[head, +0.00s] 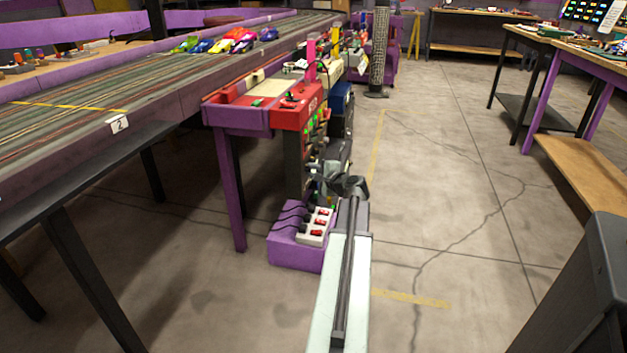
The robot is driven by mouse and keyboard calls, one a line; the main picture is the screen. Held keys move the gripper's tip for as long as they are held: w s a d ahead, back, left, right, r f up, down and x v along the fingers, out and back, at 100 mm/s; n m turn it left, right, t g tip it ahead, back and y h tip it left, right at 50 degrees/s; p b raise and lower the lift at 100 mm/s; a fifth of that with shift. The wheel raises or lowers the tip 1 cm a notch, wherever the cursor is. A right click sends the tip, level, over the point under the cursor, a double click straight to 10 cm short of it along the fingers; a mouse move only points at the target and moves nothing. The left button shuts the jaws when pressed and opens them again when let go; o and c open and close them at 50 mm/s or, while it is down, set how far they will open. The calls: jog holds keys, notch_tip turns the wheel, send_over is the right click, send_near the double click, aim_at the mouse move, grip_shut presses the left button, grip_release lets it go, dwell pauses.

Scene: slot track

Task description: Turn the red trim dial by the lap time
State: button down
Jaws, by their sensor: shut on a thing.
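My pale arm reaches up from the bottom middle to this face. My dark gripper (318,170) is at the lower part of the face, shut on a small part there, which fits the red trim dial. The dial itself is hidden behind the jaws, so its angle cannot be read. The lap time display is not readable from here.
A purple box with a white power strip (316,228) and red switches sits on the floor below the gripper. The slot track (150,75) with several colored cars is on the left. A dark post (378,50) stands behind. Open floor (450,200) lies to the right, before purple-legged workbenches.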

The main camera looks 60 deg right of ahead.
jog(key=b, duration=0.1)
jog(key=n+t+h+b, duration=0.1)
jog(key=shift+a+f+b, duration=0.1)
jog(key=shift+f+b, duration=0.25)
jog(key=shift+r+n+t, duration=0.1)
jog(key=shift+n+t, duration=0.2)
jog(key=c, duration=1.3)
grip_release()
jog(key=v, duration=0.7)
jog(key=shift+s+a+p, duration=0.2)
jog(key=shift+s+p, duration=0.1)
